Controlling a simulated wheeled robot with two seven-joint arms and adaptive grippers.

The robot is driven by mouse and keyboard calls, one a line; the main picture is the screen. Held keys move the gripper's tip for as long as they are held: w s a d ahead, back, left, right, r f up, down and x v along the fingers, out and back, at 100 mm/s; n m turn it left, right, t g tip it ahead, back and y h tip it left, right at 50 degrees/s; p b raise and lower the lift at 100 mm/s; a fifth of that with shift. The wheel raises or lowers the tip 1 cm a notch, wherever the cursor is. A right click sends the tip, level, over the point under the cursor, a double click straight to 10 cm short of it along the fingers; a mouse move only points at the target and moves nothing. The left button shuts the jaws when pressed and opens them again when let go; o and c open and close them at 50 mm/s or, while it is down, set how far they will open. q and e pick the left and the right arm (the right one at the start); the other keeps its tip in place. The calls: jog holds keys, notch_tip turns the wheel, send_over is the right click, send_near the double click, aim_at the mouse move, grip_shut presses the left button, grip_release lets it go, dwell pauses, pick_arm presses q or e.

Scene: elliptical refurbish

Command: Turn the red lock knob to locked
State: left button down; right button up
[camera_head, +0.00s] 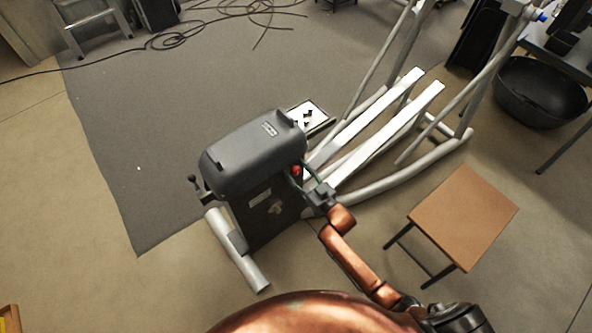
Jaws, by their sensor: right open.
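The red lock knob (296,170) is a small red spot on the right side of the elliptical's dark grey housing (250,150), just below its top cover. My right gripper (300,178) is at that side of the housing, close to the knob, with its fingers pointing up and left. It is open. I cannot tell whether the fingers touch the knob or stand around it. The knob is partly hidden by the gripper, and its turn position is too small to read. My left gripper is not in view.
A small brown-topped table (464,215) stands right of my right arm. The elliptical's white pedal rails (385,125) run up and right from the housing. A tray (312,116) with small dark parts lies behind. A black tub (540,92) stands at right. Grey mat at left is mostly clear.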

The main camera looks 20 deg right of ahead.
jog(key=c, duration=1.2)
jog(key=shift+o, duration=0.2)
